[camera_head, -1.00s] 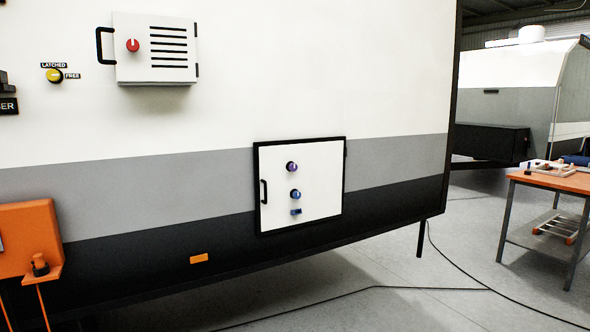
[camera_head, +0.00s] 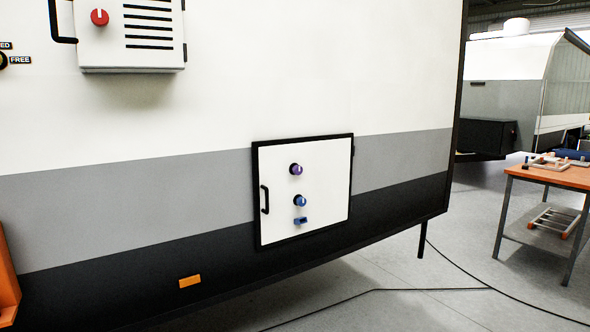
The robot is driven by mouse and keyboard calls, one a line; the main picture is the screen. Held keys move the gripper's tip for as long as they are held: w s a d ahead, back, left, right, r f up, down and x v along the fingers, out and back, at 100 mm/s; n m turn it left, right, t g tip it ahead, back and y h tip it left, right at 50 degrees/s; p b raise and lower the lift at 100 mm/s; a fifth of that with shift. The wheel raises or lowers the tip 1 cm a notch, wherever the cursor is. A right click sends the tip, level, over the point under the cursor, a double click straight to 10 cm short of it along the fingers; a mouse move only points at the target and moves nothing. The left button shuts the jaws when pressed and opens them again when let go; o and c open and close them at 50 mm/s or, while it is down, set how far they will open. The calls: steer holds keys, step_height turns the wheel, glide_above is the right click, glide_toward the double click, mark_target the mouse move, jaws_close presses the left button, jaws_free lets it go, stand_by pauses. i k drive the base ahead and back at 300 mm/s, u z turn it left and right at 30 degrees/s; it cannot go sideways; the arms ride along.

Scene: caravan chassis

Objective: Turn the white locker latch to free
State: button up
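The white locker door (camera_head: 277,198) sits low on the caravan side in a black frame, and it looks shut. It carries a purple round knob (camera_head: 296,169), a blue round knob (camera_head: 300,201) below it, and a small blue piece (camera_head: 301,221) under that. A black handle (camera_head: 265,199) is on its left edge. I cannot tell from here which knob is the latch or which way it is turned. My gripper is not in view.
A vented white box (camera_head: 130,35) with a red knob (camera_head: 99,17) is at upper left. An orange workbench (camera_head: 560,174) stands at right. A black cable (camera_head: 410,289) lies on the grey floor. Floor between caravan and bench is mostly open.

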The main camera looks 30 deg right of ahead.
mark_target(297, 170)
steer(key=u, duration=0.05)
steer(key=i, duration=1)
steer(key=u, duration=0.3)
